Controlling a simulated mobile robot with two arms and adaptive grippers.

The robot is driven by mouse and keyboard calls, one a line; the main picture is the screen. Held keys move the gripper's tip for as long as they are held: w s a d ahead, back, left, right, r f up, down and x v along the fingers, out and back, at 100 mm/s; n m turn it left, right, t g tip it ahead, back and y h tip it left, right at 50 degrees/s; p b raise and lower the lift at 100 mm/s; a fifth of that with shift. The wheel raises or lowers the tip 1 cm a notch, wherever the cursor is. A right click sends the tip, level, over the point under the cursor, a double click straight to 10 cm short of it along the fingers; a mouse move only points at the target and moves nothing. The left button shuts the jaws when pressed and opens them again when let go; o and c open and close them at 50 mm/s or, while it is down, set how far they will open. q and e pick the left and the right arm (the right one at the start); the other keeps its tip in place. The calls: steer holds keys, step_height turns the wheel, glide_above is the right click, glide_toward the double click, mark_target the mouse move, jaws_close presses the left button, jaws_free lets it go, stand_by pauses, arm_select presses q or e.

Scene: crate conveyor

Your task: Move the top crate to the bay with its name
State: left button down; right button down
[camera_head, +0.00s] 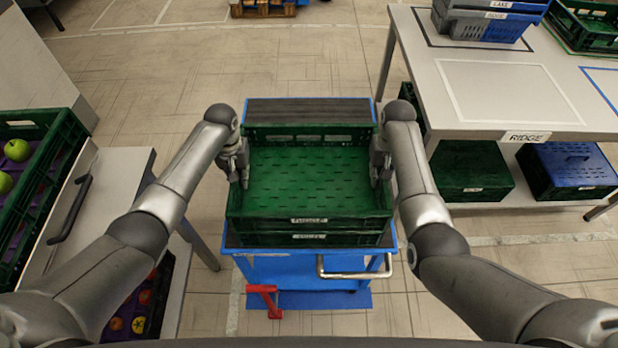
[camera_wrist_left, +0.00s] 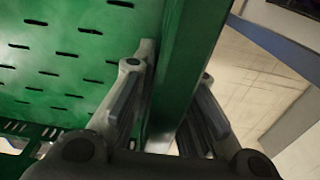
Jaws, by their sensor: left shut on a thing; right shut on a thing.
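The top crate (camera_head: 350,226) is green, empty and slatted, stacked on a second green crate (camera_head: 265,240) on a blue cart. Its front label is too small to read surely. My left gripper (camera_head: 240,172) is shut on its left wall and my right gripper (camera_head: 381,170) on its right wall. In the left wrist view, the fingers of my left gripper (camera_wrist_left: 172,95) sit either side of the green wall (camera_wrist_left: 188,70). At the right, a table carries a RIDGE label (camera_head: 527,137) on its front edge, before an empty white-outlined bay (camera_head: 508,92).
The blue cart (camera_head: 300,268) has a metal handle (camera_head: 355,273). Blue-grey crates marked LAKE and RIDGE (camera_head: 488,26) stand at the table's back. A crate with green apples (camera_head: 35,185) stands left. Floor behind the cart is clear.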

arm_select(q)
steer(key=shift+w+r, duration=0.1)
steer(key=shift+r, duration=0.1)
arm_select(e)
steer(key=shift+w+r, duration=0.1)
steer(key=shift+r, duration=0.1)
